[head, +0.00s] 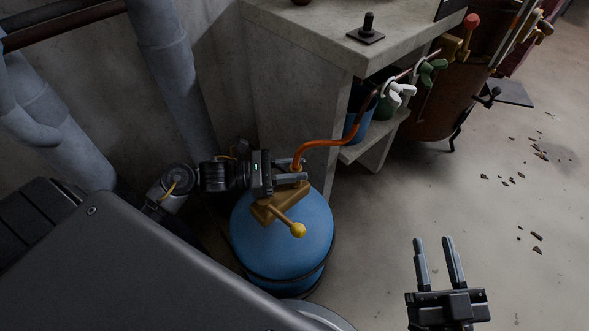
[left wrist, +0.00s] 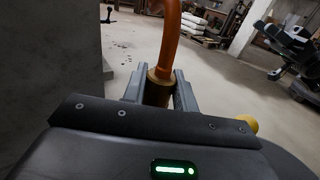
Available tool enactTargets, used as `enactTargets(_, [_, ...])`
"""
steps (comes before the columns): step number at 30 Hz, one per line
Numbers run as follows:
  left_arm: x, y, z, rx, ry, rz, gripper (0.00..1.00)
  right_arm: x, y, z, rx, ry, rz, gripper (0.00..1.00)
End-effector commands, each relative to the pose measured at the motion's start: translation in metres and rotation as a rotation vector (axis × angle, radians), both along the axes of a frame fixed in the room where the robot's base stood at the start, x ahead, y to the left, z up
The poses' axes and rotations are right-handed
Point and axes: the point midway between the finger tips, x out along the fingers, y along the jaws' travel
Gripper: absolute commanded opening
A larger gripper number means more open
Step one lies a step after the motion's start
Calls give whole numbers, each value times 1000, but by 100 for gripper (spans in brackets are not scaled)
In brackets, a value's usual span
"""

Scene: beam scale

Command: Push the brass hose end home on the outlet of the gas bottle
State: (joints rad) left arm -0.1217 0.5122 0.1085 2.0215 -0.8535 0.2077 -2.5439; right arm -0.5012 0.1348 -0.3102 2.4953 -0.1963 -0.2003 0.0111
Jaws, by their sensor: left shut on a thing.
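The blue gas bottle (head: 282,245) stands on the floor beside the concrete bench. A brass valve block (head: 270,210) with a yellow knob (head: 298,230) sits on its top. The orange hose (head: 332,142) comes down from the pipe on the bench side to the bottle top. My left gripper (head: 300,172) is at the bottle top, shut on the brass hose end (left wrist: 158,88), with a finger on each side of it in the left wrist view. The outlet below is hidden, so I cannot tell how far on the hose end sits. My right gripper (head: 436,240) is open and empty over the floor.
The concrete bench (head: 290,30) stands behind the bottle, with a black lever (head: 367,28) on top. Green and white valve handles (head: 400,92) line the pipe along its side. Grey wall pipes are at left. The floor at right is mostly clear, with scattered debris.

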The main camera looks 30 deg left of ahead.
Motion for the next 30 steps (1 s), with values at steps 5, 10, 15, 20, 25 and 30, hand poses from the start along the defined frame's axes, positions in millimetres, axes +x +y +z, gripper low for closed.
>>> enactTargets(5, [0, 0, -2, 2, 5, -1, 4, 0, 0, -1, 0, 0, 0, 36])
enactTargets(10, [-1, 0, -3, 1, 6, -1, 37, 0, 0, -1, 0, 0, 0, 36])
enactTargets(15, [0, 0, -3, 1, 4, 0, 54, 0, 0, -1, 0, 0, 0, 36])
enactTargets(20, [0, 0, -3, 1, 4, 0, 54, 0, 0, -1, 0, 0, 0, 36])
enactTargets(25, [0, 0, -2, 1, 4, 0, 54, 0, 0, -1, 0, 0, 0, 36])
enactTargets(30, [0, 0, 5, 0, 4, 0, 54, 0, 0, 7, 0, 0, 0, 36])
